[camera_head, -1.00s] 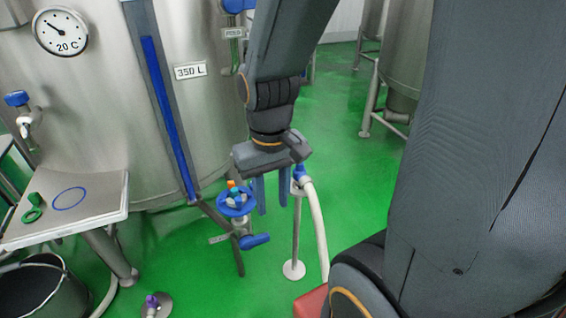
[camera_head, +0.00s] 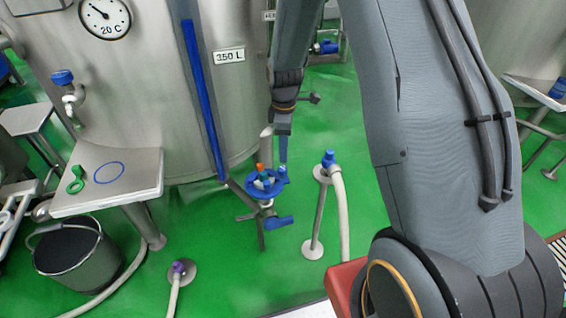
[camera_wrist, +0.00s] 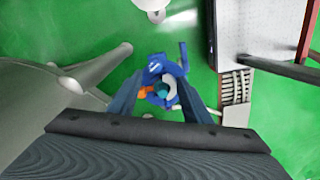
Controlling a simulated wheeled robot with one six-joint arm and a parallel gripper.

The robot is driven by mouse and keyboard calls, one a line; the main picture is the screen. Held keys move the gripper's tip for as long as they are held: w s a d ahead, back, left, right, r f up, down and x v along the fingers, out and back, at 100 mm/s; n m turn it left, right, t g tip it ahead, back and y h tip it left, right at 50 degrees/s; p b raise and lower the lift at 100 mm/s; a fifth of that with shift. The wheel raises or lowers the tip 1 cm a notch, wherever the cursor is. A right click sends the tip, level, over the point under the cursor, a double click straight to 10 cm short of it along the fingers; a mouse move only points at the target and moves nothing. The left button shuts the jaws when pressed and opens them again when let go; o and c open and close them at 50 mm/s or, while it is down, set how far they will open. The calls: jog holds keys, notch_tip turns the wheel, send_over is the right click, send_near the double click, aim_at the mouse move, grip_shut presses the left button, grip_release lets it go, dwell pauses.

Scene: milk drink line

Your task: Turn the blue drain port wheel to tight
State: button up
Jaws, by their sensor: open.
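The blue drain port wheel (camera_head: 253,188) sits on the drain fitting low in front of the large steel tank. An orange piece, a teal piece and a pale piece show at its middle. A blue lever handle (camera_head: 279,222) sticks out below it. My gripper (camera_head: 283,163) points down at the wheel's right rim, with its fingers seen edge-on. In the wrist view my gripper (camera_wrist: 160,78) is open, and the wheel (camera_wrist: 157,97) shows between its two blue fingers. I cannot tell whether the fingers touch the rim. Part of the wheel is hidden by the fingers.
A hose stand (camera_head: 317,215) with a blue-capped white hose stands just right of the wheel. A purple-capped hose (camera_head: 178,268) stands in front on open green floor.

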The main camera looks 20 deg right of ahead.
aim_at(283, 168)
jog(key=shift+w+f+n, duration=0.5)
jog(key=shift+w+f, duration=0.05)
jog(key=shift+f, duration=0.55)
jog(key=shift+f+p, duration=0.8)
jog(key=shift+f, duration=2.75)
jog(key=c, duration=1)
jog(key=shift+c, duration=0.2)
